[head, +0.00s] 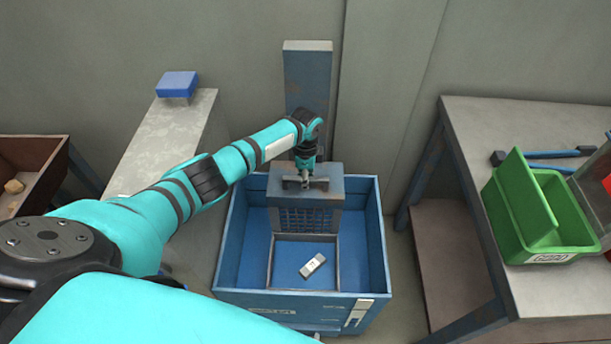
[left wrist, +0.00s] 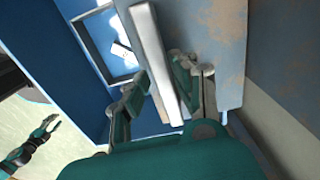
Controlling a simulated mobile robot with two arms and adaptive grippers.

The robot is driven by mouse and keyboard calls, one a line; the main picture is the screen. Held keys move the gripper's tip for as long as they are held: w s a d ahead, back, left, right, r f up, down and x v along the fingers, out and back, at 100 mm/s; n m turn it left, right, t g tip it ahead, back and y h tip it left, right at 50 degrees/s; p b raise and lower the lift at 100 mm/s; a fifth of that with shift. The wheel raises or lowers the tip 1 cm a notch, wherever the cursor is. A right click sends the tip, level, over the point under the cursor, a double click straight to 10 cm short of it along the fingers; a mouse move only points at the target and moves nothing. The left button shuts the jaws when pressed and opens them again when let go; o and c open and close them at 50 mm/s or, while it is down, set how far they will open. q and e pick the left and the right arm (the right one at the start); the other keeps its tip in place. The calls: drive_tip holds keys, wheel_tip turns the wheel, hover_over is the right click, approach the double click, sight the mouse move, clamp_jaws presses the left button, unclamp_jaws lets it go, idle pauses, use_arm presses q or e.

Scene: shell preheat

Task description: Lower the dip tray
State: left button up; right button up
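The dip tray (head: 270,262) is a thin rectangular frame with a small white part (head: 312,265) on it. It sits inside the blue tank, in front of a grey perforated carriage (head: 337,187); its frame (left wrist: 107,75) also shows in the left wrist view. My left gripper (head: 306,178) is at the carriage's top handle. In the left wrist view the fingers (left wrist: 160,75) close from both sides on the pale handle bar (left wrist: 150,45). My right gripper (left wrist: 50,124) shows small at the lower left there, fingers apart and empty; it is outside the head view.
The blue tank (head: 376,250) stands before a blue upright column (head: 307,75). A grey bench with a blue block (head: 177,83) is left. A table (head: 480,115) with a green bin (head: 540,220) and a blue-handled tool (head: 550,155) is right. A brown crate (head: 50,155) is far left.

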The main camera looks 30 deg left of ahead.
use_arm(q)
drive_tip(key=shift+o, duration=1)
drive_tip(key=shift+w, duration=0.15)
drive_tip(key=shift+r, duration=0.15)
drive_tip(key=shift+r, duration=0.2)
wheel_tip(320, 180, up, 11)
drive_tip(key=shift+r, duration=0.2)
